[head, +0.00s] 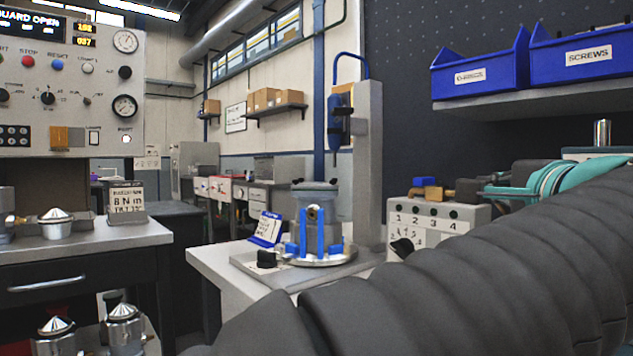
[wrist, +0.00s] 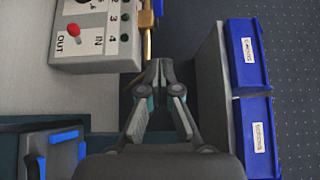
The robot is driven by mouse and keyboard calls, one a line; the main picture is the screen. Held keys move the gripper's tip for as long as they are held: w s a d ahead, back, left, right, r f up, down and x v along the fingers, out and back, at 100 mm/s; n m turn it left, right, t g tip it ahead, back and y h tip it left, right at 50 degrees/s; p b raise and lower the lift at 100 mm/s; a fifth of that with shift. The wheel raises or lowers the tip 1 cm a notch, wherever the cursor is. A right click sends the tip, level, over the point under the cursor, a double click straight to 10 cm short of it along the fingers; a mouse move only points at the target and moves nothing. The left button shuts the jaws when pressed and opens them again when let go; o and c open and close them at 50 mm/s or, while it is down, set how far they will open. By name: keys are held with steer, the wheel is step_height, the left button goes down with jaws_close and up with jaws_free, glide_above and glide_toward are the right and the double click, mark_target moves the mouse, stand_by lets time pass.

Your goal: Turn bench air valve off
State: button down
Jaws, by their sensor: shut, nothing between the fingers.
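A brass fitting with a blue handle (head: 425,183), which looks like the air valve, sits on top of a pale box numbered 1 to 4 (head: 440,222). In the wrist view the brass part (wrist: 147,18) runs along the box's right side, with the blue handle (wrist: 157,6) cut by the top edge. My gripper (wrist: 158,64) is shut and empty, its tips just below the brass part in the picture. I cannot tell whether they touch it. In the head view my arm's dark sleeve covers the lower right.
Blue bins (head: 583,55) sit on a shelf at the right, close beside my gripper in the wrist view. The box bears a red knob (wrist: 73,30) marked OUT and IN.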

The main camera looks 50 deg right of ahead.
mark_target(431, 181)
steer(key=shift+w+d+p, duration=0.15)
steer(key=shift+w+d, duration=0.95)
steer(key=shift+w, duration=0.45)
steer(key=shift+w+d+p, duration=0.15)
steer(key=shift+w+d, duration=0.95)
steer(key=shift+w, duration=0.45)
steer(key=shift+w+d+p, duration=0.15)
steer(key=shift+w+d, duration=0.95)
steer(key=shift+w, duration=0.45)
